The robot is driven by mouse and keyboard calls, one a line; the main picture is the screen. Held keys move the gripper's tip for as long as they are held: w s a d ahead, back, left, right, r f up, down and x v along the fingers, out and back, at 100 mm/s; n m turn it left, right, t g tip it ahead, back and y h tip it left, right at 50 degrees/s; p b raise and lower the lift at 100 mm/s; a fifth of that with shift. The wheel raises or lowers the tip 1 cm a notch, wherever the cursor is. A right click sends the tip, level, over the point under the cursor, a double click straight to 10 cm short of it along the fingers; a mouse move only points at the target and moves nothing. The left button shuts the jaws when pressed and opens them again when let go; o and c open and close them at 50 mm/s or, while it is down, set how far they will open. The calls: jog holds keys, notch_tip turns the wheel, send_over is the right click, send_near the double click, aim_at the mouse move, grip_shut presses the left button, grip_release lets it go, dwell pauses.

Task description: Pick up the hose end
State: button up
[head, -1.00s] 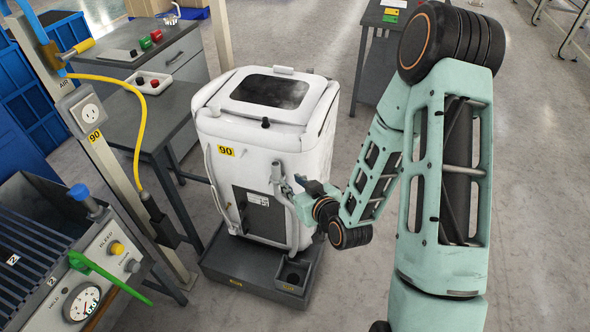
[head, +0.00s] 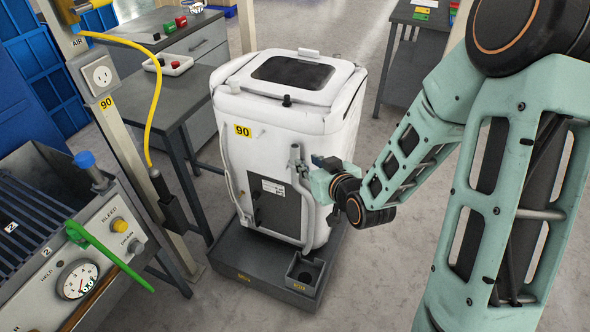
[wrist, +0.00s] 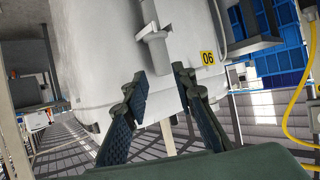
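The white machine (head: 290,120) labelled 90 stands on a dark base, with a grey hose (head: 308,205) running up its front right. The hose's upper end (head: 296,158) sits at a small holder on the machine's front. My gripper (head: 318,168) is just right of this end, partly hidden by its own links. In the wrist view, which is upside down, my gripper (wrist: 161,80) is open, its two dark fingers apart with nothing held. A grey tube with a block (wrist: 154,45), apparently the hose end, is beyond the fingertips. I cannot tell the exact gap.
A dark drain box (head: 305,275) juts from the base's front right. At left are a post with an outlet (head: 101,77), a hanging yellow air hose (head: 152,100) and a panel with a gauge (head: 77,281). A grey table (head: 165,100) stands behind. The floor at right is mostly clear.

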aim_at(297, 156)
jog(key=shift+f+b, duration=0.25)
jog(key=shift+b, duration=0.1)
jog(key=shift+x, duration=1.5)
jog(key=x, duration=0.5)
jog(key=shift+a+r, duration=0.15)
grip_shut()
